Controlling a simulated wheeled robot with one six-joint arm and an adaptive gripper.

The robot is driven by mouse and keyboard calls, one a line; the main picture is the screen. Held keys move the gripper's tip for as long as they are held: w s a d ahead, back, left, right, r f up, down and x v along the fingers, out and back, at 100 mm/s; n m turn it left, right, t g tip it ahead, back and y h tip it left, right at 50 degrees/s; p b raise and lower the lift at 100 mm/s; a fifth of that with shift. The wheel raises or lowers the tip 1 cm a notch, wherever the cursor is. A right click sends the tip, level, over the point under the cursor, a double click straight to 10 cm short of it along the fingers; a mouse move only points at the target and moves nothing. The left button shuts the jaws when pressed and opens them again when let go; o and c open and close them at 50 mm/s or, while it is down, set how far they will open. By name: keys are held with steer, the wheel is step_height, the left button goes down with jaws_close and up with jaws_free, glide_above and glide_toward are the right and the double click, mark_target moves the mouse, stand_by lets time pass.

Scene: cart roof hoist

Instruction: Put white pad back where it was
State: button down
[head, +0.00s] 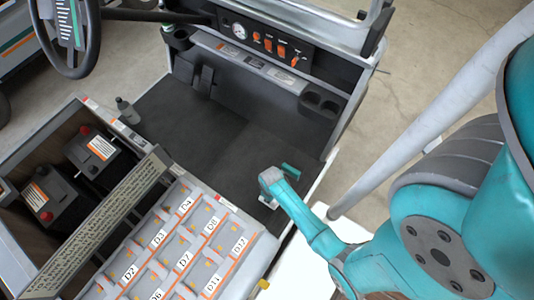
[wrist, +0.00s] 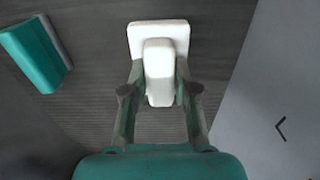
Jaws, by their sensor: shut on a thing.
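The white pad (wrist: 158,38) has a flat square base and a raised block. It shows small and partly hidden in the head view (head: 268,201), under my gripper at the right end of the dark cart floor (head: 190,135). My gripper (wrist: 160,78) is shut on the pad's raised block, with one finger on each side. The base points away from my gripper. I cannot tell whether the pad touches the floor or hangs just above it. My gripper also shows in the head view (head: 268,188).
A teal pad (wrist: 36,54) lies on the dark floor to the left of the white pad; it also shows in the head view (head: 290,169). A compartment tray (head: 218,200) with labelled cells is at the front. The dashboard (head: 265,45) is behind.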

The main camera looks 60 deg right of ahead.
steer(key=shift+f, duration=3.45)
steer(key=c, duration=0.9)
jaws_free()
